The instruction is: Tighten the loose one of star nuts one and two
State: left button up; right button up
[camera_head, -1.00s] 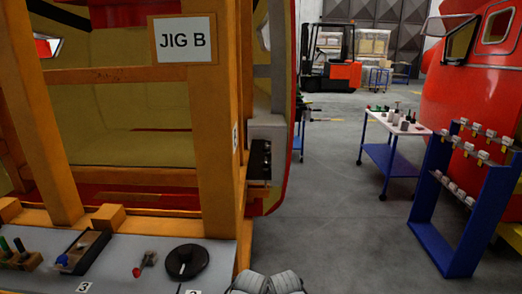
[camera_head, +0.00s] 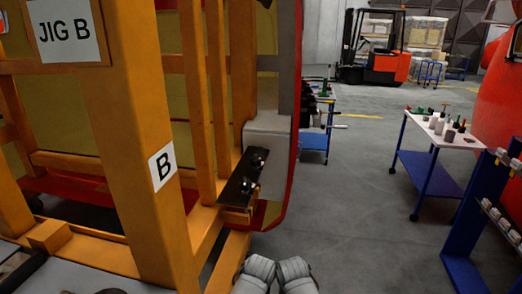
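A black plate (camera_head: 236,188) is fixed at the right end of the orange jig, beside a grey block. Two small dark knobs with bright parts sit on it, an upper knob (camera_head: 258,161) and a lower knob (camera_head: 248,185). They may be the star nuts; they are too small to read any numbers or to tell which is loose. Two grey rounded parts of my arms show at the bottom edge. No gripper fingers are in view.
A white-topped blue cart (camera_head: 440,133) with tools and a blue rack (camera_head: 470,225) stand at right. A forklift (camera_head: 375,55) is at the back. Grey floor (camera_head: 360,220) between is clear.

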aim_at(256, 164)
jog(key=i+l, duration=0.25)
jog(key=i+l+u, duration=0.1)
jog(key=l, duration=0.3)
jog(key=i+l+u, duration=0.1)
jog(key=i+l, duration=0.45)
jog(key=l, duration=0.2)
jog(key=i+l+u, duration=0.1)
jog(key=l, duration=0.25)
jog(key=i+l, duration=0.3)
jog(key=l+u, duration=0.05)
jog(key=l, duration=0.05)
